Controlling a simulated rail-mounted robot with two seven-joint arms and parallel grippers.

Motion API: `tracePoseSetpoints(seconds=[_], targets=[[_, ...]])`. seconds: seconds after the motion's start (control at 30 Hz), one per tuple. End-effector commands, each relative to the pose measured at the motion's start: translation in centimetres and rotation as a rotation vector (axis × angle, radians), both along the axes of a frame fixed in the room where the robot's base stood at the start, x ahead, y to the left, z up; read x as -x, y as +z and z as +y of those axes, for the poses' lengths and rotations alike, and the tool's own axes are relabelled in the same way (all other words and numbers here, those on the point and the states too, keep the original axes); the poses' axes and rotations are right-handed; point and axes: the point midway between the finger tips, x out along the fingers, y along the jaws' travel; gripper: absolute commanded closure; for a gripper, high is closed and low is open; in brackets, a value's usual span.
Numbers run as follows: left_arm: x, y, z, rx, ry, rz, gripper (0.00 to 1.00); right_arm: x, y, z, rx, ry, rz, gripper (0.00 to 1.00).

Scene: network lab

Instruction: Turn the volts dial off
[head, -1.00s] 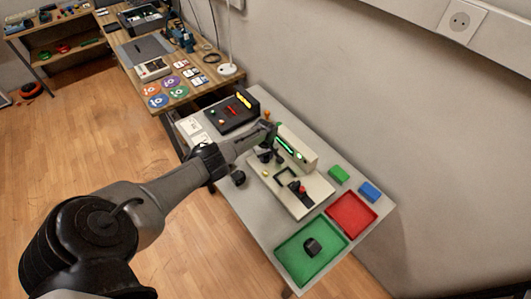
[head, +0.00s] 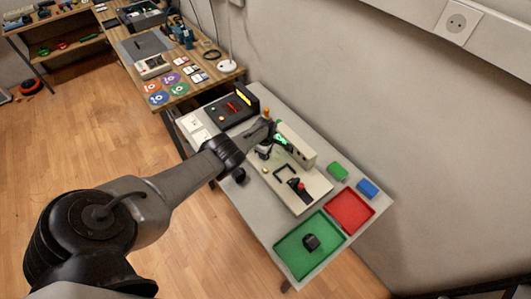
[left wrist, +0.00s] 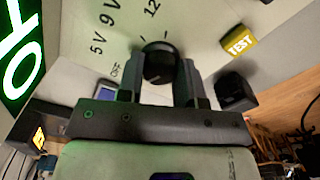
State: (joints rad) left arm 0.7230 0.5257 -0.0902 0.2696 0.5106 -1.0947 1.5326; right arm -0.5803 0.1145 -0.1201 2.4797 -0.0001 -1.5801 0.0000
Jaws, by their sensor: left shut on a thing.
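The volts dial (left wrist: 158,62) is a round black knob on a pale panel (left wrist: 195,22). The marks OFF, 5 V, 9 V and part of 12 show around it in the left wrist view. I cannot tell which mark it points to. My left gripper (left wrist: 160,72) is shut on the dial, one finger on each side. In the head view my left gripper (head: 265,149) is over the device panel (head: 314,187) and hides the dial. A green lit display (left wrist: 20,58) is at the left of the wrist view. My right gripper is not in view.
A yellow TEST button (left wrist: 239,45) and a black block (left wrist: 236,91) are close to the gripper. A beige upright housing (head: 306,156) stands behind the panel. A green tray (head: 290,258), a red tray (head: 352,208) and green and blue blocks are at the right.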

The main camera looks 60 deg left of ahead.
Motion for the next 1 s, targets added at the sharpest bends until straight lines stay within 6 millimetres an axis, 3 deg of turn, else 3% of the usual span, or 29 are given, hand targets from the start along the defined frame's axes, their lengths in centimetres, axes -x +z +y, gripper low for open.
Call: tracePoseSetpoints(seconds=[0.5,0.53,0.6,0.77,1.0], targets=[[-0.02,0.16,0.11,0.0,0.019,0.0,0.9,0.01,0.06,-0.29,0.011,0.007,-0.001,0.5],[-0.02,0.17,0.11,0.0,0.019,0.0,0.64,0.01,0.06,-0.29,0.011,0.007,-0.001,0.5],[-0.02,0.15,0.11,0.0,0.019,0.0,0.57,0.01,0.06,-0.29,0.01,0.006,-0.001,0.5],[-0.01,0.1,0.08,0.0,0.018,0.0,0.42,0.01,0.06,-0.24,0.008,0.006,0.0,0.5],[-0.01,0.1,0.05,0.0,0.017,0.0,0.41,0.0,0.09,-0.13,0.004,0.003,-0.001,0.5]])
